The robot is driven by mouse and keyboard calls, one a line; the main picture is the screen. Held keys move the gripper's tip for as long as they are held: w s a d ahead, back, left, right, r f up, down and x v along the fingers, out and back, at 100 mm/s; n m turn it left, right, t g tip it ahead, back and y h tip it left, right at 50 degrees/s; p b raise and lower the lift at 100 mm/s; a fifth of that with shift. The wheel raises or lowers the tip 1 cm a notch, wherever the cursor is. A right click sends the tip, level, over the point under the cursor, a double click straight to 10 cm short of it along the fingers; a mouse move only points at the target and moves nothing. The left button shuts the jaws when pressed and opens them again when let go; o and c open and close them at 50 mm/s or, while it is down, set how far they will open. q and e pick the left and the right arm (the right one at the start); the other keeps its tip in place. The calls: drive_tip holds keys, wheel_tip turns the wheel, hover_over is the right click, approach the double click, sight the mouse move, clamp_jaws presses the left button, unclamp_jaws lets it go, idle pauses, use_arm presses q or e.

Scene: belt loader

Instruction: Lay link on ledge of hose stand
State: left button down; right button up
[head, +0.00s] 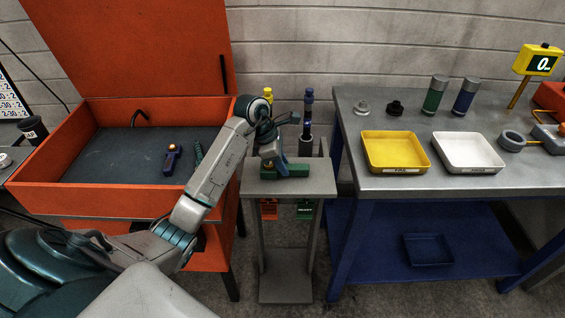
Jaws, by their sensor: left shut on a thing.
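The grey hose stand (318,184) stands in the middle, between the orange cabinet and the steel bench. My left arm reaches over it from the left. My left gripper (275,163) points down at the stand's top, close above a dark green block (297,171) on the ledge. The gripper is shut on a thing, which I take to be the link. It is small and mostly hidden by the fingers, and I cannot tell whether it touches the ledge. My right gripper is not in view.
Blue-capped (309,98) and yellow-capped (268,92) upright items stand behind the gripper. The orange cabinet's open lid (130,45) rises at left. The bench at right holds a yellow tray (395,169), a white tray (468,171) and cylinders. Orange and green tags hang below the stand's top.

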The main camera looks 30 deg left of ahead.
use_arm(q)
drive_tip(key=shift+f, duration=0.1)
drive_tip(key=c, duration=1.2)
unclamp_jaws()
drive_tip(key=shift+o, duration=0.2)
drive_tip(key=shift+r, duration=0.25)
drive_tip(key=shift+a+r, duration=0.15)
drive_tip(key=shift+r, duration=0.1)
drive_tip(key=b+v, duration=0.2)
drive_tip(key=v, duration=0.3)
drive_tip(key=shift+s+a+r, duration=0.1)
drive_tip(key=shift+s+r, duration=0.05)
drive_tip(key=p+v, duration=0.2)
drive_tip(key=v, duration=0.3)
drive_tip(key=shift+s+r+p, duration=0.1)
drive_tip(key=shift+r+p, duration=0.3)
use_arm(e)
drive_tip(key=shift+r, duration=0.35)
